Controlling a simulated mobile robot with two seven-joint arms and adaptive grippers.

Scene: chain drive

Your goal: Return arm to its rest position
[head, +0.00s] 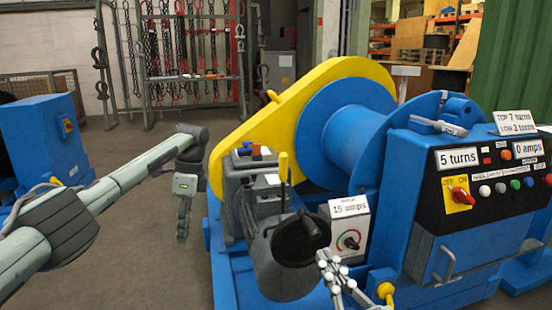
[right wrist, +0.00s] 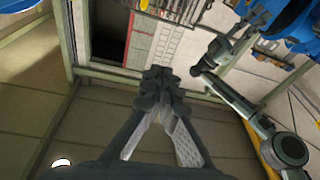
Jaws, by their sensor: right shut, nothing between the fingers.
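My left arm reaches in from the left in the head view. Its gripper (head: 183,222) hangs downward in free air left of the yellow chain guard (head: 290,100), and I cannot tell whether its fingers are open or shut. My left arm also shows at the right of that view.
A blue winch drum (head: 345,135) and a control panel (head: 490,180) reading "5 turns" and "0 amps" stand at the right. Chains hang on a rack (head: 195,75) behind. Floor at left centre is clear.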

